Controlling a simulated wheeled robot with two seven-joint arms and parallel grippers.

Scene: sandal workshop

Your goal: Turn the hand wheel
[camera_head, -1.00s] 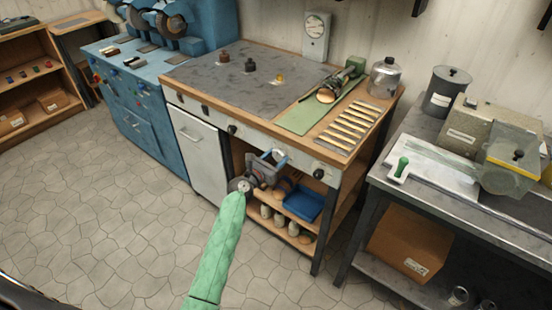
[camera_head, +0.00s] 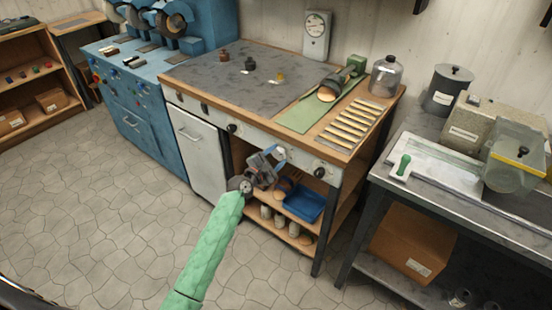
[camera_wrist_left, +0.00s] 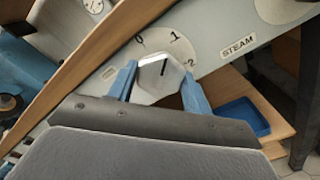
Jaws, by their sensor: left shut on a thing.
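The hand wheel is a pale hexagonal knob (camera_wrist_left: 157,82) with a short black mark, on a round dial numbered 0, 1 and 2. It sits on the bench's front panel and is small in the head view (camera_head: 281,153). My left gripper (camera_head: 275,157) reaches it from the front. In the left wrist view the blue fingers (camera_wrist_left: 158,88) are on either side of the knob, shut on it. The black mark points up in that view, roughly towards the 1. The gripper is rolled at a slant to the panel. My right gripper is not in view.
A STEAM label (camera_wrist_left: 238,46) and another dial lie right of the knob. A shelf below holds a blue tray (camera_head: 304,204). A wooden bench edge (camera_wrist_left: 90,68) runs above the panel. A metal table (camera_head: 470,206) stands to the right. The floor at left is clear.

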